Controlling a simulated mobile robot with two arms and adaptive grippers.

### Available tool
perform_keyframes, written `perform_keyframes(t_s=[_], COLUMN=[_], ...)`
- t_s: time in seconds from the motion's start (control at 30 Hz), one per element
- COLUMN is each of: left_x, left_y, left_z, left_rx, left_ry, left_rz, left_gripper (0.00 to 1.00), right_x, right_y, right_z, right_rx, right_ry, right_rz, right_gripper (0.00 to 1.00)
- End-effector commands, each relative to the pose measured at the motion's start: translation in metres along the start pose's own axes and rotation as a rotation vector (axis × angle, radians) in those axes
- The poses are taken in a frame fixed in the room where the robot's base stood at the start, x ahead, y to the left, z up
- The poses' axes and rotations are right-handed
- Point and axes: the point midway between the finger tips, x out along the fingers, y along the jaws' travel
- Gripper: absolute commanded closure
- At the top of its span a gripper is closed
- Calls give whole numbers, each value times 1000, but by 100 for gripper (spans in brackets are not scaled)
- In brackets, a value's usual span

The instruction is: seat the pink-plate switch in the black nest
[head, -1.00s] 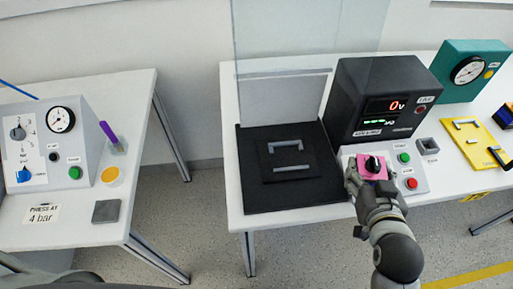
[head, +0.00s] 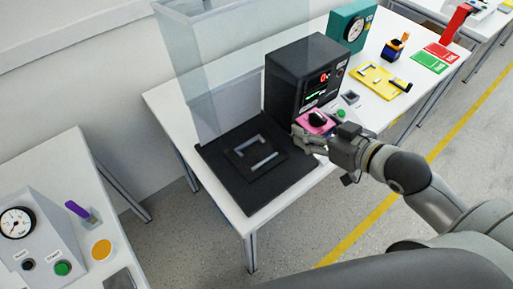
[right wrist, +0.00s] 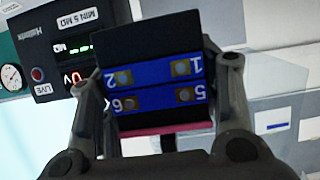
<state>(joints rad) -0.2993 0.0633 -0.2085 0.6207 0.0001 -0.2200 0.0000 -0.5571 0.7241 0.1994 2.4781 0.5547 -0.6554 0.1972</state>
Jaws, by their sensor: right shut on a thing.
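The pink-plate switch, with its pink plate (head: 316,122) and black knob (head: 318,116), is in my right gripper (head: 310,136), beside the dark meter box. In the right wrist view its black body (right wrist: 150,52) with blue numbered terminal strips sits between my two fingers, and the pink plate shows as a thin edge. My right gripper is shut on it. The black nest (head: 255,156), a dark plate with grey corner brackets, lies to the left on a larger black base and is empty. My left gripper is not in view.
The dark meter box (head: 292,86) stands behind the base. A clear upright screen (head: 195,85) rises at the base's back. A second table is at left.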

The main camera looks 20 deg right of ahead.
Motion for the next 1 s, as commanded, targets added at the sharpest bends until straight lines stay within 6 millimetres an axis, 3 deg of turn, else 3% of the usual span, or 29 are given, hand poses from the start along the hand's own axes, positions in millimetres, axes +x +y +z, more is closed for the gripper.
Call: perform_keyframes(t_s=[0.13, 0.27, 0.57, 0.6, 0.8, 1.0], left_x=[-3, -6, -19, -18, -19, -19], left_y=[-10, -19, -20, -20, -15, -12], left_z=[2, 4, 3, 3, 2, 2], left_rx=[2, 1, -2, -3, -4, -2], left_ry=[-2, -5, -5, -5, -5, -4], left_rz=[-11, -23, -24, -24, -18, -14], left_gripper=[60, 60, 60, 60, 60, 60], right_x=[4, 22, 90, 99, 132, 146], right_y=[-3, -13, -50, -52, -65, -70], right_z=[-5, -6, 0, 10, 31, 41], right_rx=[0, 1, 3, 3, -1, -2], right_ry=[1, 5, 3, -2, -1, -2], right_rz=[-10, -13, -14, -11, -11, -11], right_gripper=[73, 73, 73, 73, 73, 73])
